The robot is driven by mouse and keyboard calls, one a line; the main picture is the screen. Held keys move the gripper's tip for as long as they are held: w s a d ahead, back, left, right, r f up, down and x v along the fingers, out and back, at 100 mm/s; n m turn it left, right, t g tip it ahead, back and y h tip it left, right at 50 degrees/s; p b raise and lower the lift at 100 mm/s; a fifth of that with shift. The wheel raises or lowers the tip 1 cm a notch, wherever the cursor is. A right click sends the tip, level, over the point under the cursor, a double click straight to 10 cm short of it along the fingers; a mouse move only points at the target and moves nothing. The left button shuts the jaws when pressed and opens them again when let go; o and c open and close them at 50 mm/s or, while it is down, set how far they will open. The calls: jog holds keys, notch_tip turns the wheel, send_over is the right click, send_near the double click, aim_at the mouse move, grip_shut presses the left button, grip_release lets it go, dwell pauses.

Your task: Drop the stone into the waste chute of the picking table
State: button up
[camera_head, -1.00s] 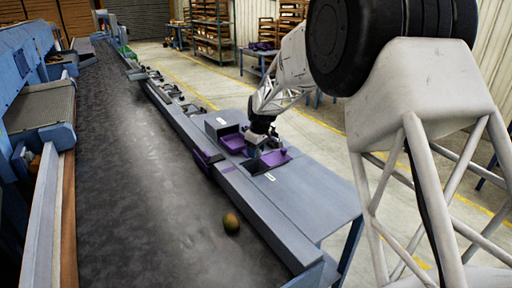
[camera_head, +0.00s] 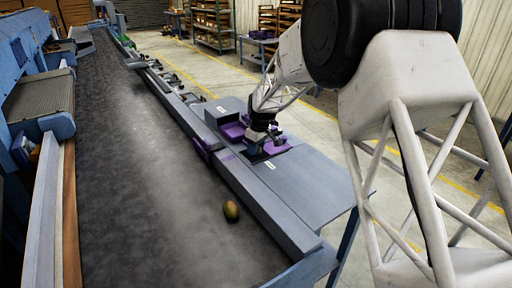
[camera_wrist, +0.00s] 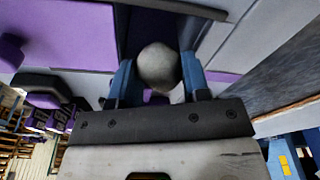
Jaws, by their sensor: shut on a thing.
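My gripper (camera_wrist: 159,85) is shut on the stone (camera_wrist: 159,66), a pale grey rounded lump between its two blue fingers in the wrist view. In that view a dark opening (camera_wrist: 150,27) in the tabletop lies behind the stone, with purple panels beside it; it looks like the waste chute. In the head view my gripper (camera_head: 265,146) is low over the picking table (camera_head: 305,187), at the near purple-edged opening. The stone is not discernible there, and how far it is above the opening cannot be told.
A wide dark conveyor belt (camera_head: 150,180) runs along the table's left side, with a brownish potato (camera_head: 231,211) on it. The table's near end is clear.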

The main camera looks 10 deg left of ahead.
jog(key=o, duration=1.4)
jog(key=shift+r, duration=0.1)
jog(key=shift+r, duration=3.4)
jog(key=shift+d+r, duration=0.1)
